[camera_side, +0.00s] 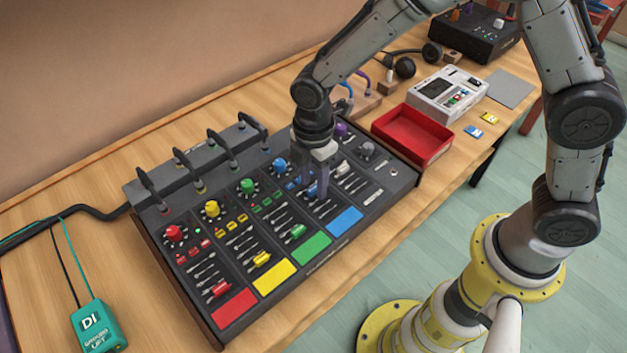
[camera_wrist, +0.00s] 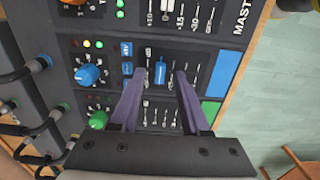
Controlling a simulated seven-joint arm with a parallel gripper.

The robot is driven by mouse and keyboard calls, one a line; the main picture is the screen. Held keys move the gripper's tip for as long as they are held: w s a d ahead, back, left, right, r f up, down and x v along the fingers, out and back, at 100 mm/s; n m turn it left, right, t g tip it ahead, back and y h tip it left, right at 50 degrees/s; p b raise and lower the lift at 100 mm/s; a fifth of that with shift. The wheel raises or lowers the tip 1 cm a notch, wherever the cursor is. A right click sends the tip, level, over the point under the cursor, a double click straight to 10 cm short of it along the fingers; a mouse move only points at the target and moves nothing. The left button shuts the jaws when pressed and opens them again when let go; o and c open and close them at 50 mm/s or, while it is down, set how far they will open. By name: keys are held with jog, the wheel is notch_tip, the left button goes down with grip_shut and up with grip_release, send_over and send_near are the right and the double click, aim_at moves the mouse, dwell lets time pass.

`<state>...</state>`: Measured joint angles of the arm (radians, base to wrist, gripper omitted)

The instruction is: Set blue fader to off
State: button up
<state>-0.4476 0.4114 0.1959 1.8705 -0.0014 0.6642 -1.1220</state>
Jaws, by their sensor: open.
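The blue fader cap (camera_wrist: 160,73) shows in the wrist view in the blue channel strip, between the blue buttons (camera_wrist: 127,68) and the blue pad (camera_wrist: 225,76). It sits nearer the buttons than the pad. My gripper (camera_wrist: 161,77) is open, with one purple-grey fingertip on each side of the cap along the strip. I see gaps beside the cap and no clear contact. In the side view my gripper (camera_side: 318,184) points down over the blue strip and largely hides the fader. The blue knob (camera_side: 279,165) and the blue pad (camera_side: 345,220) show there.
The green fader (camera_side: 297,231), yellow fader (camera_side: 261,258) and red fader (camera_side: 219,287) lie in neighbouring strips. Cables arch along the mixer's back edge. A red tray (camera_side: 412,135) and a white drum machine (camera_side: 447,93) stand right of the mixer.

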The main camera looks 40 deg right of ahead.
jog(key=shift+f, duration=0.35)
grip_shut()
dwell(1.2)
